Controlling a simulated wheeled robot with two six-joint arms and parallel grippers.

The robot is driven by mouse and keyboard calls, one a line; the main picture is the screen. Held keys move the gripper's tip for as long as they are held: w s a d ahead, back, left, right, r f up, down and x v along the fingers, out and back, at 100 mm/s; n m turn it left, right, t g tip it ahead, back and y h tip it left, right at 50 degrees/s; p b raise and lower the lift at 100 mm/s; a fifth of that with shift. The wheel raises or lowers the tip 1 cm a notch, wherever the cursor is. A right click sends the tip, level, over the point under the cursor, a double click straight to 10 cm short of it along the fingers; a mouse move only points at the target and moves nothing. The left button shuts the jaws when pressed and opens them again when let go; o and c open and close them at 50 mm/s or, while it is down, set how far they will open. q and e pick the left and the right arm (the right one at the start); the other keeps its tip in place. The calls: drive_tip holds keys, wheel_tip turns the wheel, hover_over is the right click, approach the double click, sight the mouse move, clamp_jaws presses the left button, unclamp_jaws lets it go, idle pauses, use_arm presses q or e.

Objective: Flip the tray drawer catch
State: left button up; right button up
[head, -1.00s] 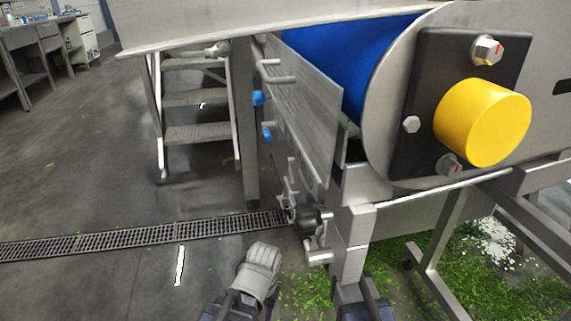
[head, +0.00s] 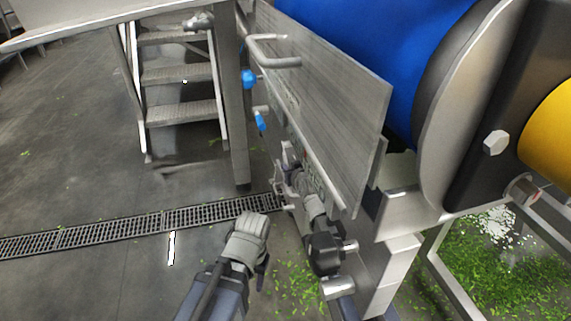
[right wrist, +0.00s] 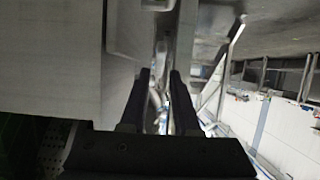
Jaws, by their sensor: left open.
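A grey metal side panel with a bar handle (head: 275,52) runs along the machine in the head view. Small metal fittings (head: 283,178) sit low beneath it; I cannot tell for sure which is the tray drawer catch. My right gripper (head: 303,180) is close to these fittings, partly hidden by the machine. In the right wrist view its dark fingers (right wrist: 159,74) are apart, with a narrow bright metal part showing in the gap; contact cannot be told. My left gripper (head: 250,220) is open and empty, above the floor left of the machine.
A blue belt (head: 385,45) and yellow cap (head: 550,125) are at upper right. Steps (head: 180,75) stand behind a floor drain (head: 130,226). The left floor is mostly clear.

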sight(286, 163)
drive_tip(key=b+x, duration=0.2)
drive_tip(key=x, duration=0.4)
drive_tip(key=shift+s+f, duration=0.1)
clamp_jaws()
idle(1.2)
